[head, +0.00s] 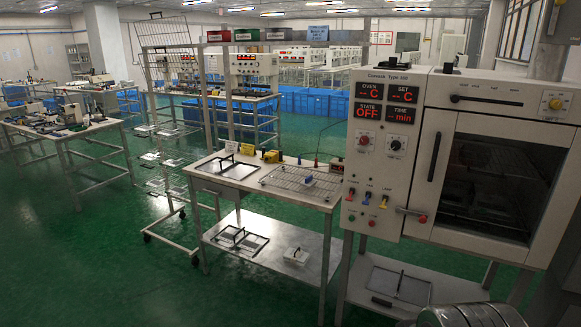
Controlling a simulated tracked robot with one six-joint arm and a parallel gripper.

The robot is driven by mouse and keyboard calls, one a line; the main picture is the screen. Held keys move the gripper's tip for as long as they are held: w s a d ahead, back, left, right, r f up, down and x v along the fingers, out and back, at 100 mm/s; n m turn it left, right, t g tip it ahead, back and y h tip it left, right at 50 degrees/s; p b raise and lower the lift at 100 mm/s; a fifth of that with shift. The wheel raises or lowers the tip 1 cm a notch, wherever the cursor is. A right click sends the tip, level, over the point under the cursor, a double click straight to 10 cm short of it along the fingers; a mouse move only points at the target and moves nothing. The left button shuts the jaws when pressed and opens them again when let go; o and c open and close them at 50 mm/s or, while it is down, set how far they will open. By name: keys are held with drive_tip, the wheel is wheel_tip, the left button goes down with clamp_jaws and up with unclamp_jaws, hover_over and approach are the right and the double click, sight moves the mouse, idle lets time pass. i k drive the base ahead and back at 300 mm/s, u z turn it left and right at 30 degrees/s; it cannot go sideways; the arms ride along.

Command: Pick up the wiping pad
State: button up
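I cannot tell for sure which item is the wiping pad. A small blue-and-white block (308,181) lies on a wire rack (285,178) on the white bench. A small white flat block (297,255) lies on the bench's lower shelf. Both are too small to identify.
The white bench (222,184) also bears a dark-framed tray (230,169) and small yellow items (271,156). An oven (470,150) reading OFF stands close at right, its door shut. A wire-shelf trolley (185,215) stands left of the bench. Green floor (90,260) is clear at left.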

sight(309, 182)
drive_tip(key=u, duration=0.45)
drive_tip(key=i, duration=0.6)
drive_tip(key=u, duration=0.6)
drive_tip(key=i, duration=2.4)
drive_tip(key=z, duration=1)
drive_tip(key=i, duration=0.7)
drive_tip(key=z, duration=0.4)
